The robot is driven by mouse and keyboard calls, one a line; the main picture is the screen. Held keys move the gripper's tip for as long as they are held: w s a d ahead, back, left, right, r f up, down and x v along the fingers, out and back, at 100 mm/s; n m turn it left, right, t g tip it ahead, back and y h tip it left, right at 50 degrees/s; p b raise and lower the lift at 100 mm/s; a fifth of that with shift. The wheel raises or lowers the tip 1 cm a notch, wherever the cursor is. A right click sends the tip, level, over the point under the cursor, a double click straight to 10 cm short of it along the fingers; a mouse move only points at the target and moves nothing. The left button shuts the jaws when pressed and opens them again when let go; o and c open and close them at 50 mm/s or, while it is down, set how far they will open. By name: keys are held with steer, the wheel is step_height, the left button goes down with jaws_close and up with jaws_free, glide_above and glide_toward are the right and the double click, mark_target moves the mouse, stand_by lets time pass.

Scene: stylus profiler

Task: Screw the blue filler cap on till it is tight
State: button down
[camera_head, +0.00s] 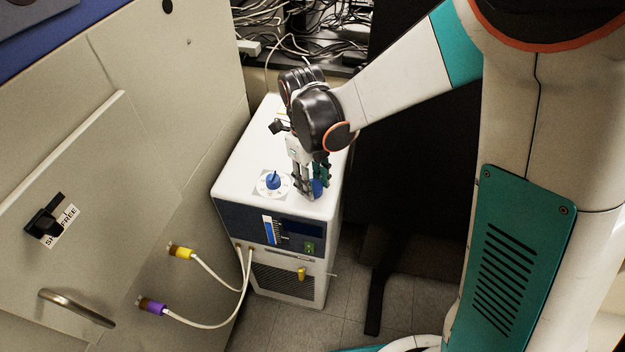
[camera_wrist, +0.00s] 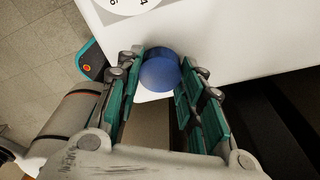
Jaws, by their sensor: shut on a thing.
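The blue filler cap (camera_head: 318,188) is at the front right of the white top of the boxy unit (camera_head: 256,140). In the wrist view the cap (camera_wrist: 160,72) shows as a round blue disc between the two fingers. My gripper (camera_head: 311,186) points down from above and is shut on the cap, with one teal-padded finger on each side in the wrist view (camera_wrist: 162,66). What lies under the cap is hidden, so I cannot tell how it sits on the filler opening.
A blue knob (camera_head: 272,180) on a white numbered dial stands left of the cap. Two white hoses run from the unit's front to yellow (camera_head: 180,252) and purple (camera_head: 152,306) fittings at the beige cabinet (camera_head: 110,170). Cables (camera_head: 290,25) crowd the back.

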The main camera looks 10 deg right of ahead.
steer(key=c, duration=1.3)
jaws_free()
steer(key=n, duration=0.4)
steer(key=n+t, duration=0.1)
steer(key=n, duration=0.3)
steer(key=shift+s+n+h, duration=0.1)
steer(key=shift+n+h, duration=0.2)
steer(key=shift+n, duration=0.4)
steer(key=n, duration=0.3)
steer(key=shift+n, duration=0.3)
steer(key=n+t, duration=0.1)
steer(key=n, duration=0.3)
steer(key=shift+s+n, duration=0.1)
steer(key=shift+n, duration=0.6)
